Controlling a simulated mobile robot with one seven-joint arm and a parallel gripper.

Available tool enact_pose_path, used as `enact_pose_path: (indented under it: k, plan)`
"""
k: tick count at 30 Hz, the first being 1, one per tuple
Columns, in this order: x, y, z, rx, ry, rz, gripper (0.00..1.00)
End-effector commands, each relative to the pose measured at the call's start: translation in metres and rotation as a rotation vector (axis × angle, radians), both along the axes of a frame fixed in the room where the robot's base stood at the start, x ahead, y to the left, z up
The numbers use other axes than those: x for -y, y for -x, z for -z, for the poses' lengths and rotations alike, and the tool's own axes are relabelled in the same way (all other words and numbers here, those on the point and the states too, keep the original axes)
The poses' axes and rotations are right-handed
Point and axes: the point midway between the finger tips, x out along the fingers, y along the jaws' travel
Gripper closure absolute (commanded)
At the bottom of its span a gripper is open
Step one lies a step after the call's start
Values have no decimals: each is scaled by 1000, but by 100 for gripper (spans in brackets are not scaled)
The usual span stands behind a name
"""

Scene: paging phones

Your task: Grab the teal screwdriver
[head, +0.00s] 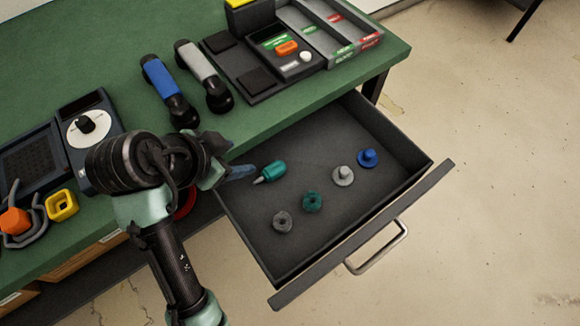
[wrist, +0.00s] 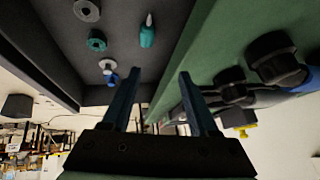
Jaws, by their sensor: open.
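The teal screwdriver (head: 271,171) lies on the floor of the open dark drawer (head: 262,237), near the drawer's inner left side. Its thin grey tip points left and its teal handle points right. It also shows in the wrist view (wrist: 147,33), upper middle, apart from the fingers. My gripper (head: 240,172) is just left of the screwdriver in the head view, by the table edge. In the wrist view my gripper (wrist: 157,85) has its two fingers spread wide, with nothing held between them.
The drawer also holds a grey ring piece (head: 283,222), a teal ring piece (head: 312,201), a grey peg (head: 343,176) and a blue peg (head: 368,158). The green tabletop (head: 130,30) overhangs the drawer's back. Blue (head: 162,78) and grey (head: 199,66) handsets lie on it.

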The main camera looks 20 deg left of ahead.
Motion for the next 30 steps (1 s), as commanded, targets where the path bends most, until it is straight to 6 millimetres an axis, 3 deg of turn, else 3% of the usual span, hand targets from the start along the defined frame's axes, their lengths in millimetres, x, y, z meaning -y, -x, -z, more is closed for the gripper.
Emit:
enact_pose_path:
  k: [1, 6, 15, 23, 30]
  plan:
    - [0, 8, 20, -26, 14, 14, 40]
    - [3, 16, 39, -63, 34, 47, 40]
    - [14, -11, 83, -63, 33, 48, 40]
    - [18, -22, 100, -61, 32, 46, 40]
    - [24, -39, 130, -62, 32, 47, 40]
